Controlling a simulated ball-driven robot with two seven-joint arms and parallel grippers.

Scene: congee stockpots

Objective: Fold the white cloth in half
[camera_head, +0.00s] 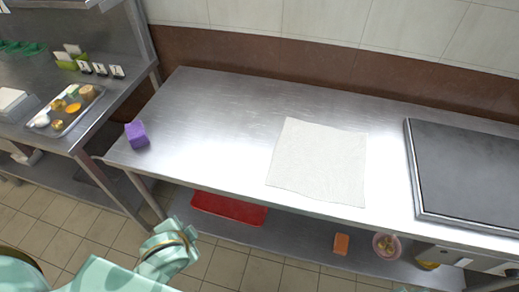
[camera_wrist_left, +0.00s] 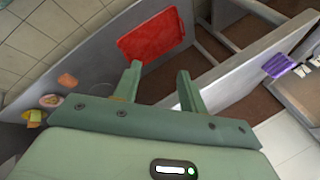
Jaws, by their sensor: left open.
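The white cloth (camera_head: 319,162) lies flat and unfolded on the steel table (camera_head: 215,125), a little right of the middle in the head view. Its near edge lies close to the table's front edge. My left arm comes in at the bottom left of the head view, low and in front of the table, well apart from the cloth. In the left wrist view my left gripper (camera_wrist_left: 160,82) shows two fingers spread apart with nothing between them. The cloth does not clearly show in that view. My right gripper is not in view.
A purple block (camera_head: 136,134) stands at the table's left end. A dark griddle (camera_head: 470,170) is on the right. Below are a red tray (camera_head: 229,208), an orange block (camera_head: 341,244) and a bowl (camera_head: 386,246). A food tray (camera_head: 65,110) sits on the left counter.

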